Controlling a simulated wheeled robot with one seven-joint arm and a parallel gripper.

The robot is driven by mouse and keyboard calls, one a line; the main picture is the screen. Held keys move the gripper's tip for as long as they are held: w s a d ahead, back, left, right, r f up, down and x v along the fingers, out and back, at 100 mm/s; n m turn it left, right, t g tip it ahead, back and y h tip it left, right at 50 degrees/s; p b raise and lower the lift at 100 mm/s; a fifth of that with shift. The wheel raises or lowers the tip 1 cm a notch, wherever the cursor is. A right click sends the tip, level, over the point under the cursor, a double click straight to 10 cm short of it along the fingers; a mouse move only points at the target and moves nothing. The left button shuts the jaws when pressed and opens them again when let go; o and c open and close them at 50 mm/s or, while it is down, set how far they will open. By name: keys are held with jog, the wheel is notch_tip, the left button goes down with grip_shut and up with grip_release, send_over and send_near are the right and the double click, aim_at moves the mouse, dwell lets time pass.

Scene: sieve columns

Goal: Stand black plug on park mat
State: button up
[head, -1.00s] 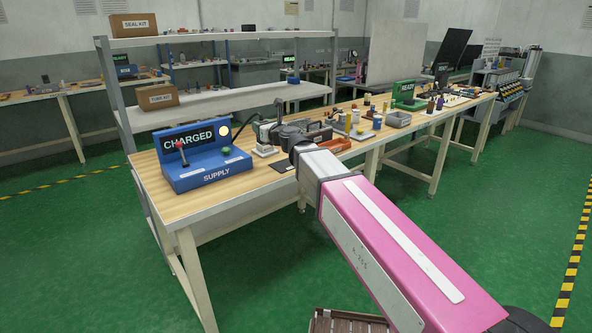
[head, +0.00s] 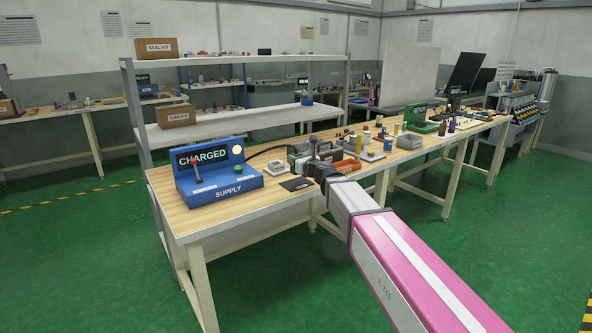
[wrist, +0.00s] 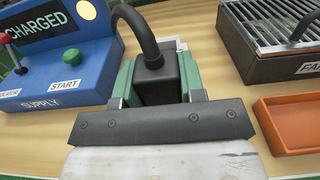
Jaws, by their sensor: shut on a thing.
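In the wrist view, a black plug (wrist: 157,82) with a thick black hose at its top sits between the green-lined fingers of my gripper (wrist: 157,90). My gripper is shut on it. The hose arches up and to the left. In the head view, my gripper (head: 315,160) is over the table near its front edge, just right of a dark flat mat (head: 297,184), likely the park mat. The mat looks bare and is not seen in the wrist view. I cannot tell whether the plug touches the table.
The blue supply box (head: 217,183) with a "CHARGED" display stands left of the mat. A pale block (head: 274,168) is behind the mat. An orange tray (wrist: 287,122) and a dark grated box (wrist: 272,40) lie right of my gripper.

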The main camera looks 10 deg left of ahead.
jog(key=shift+f, duration=2)
jog(key=shift+f, duration=0.1)
jog(key=o, duration=0.9)
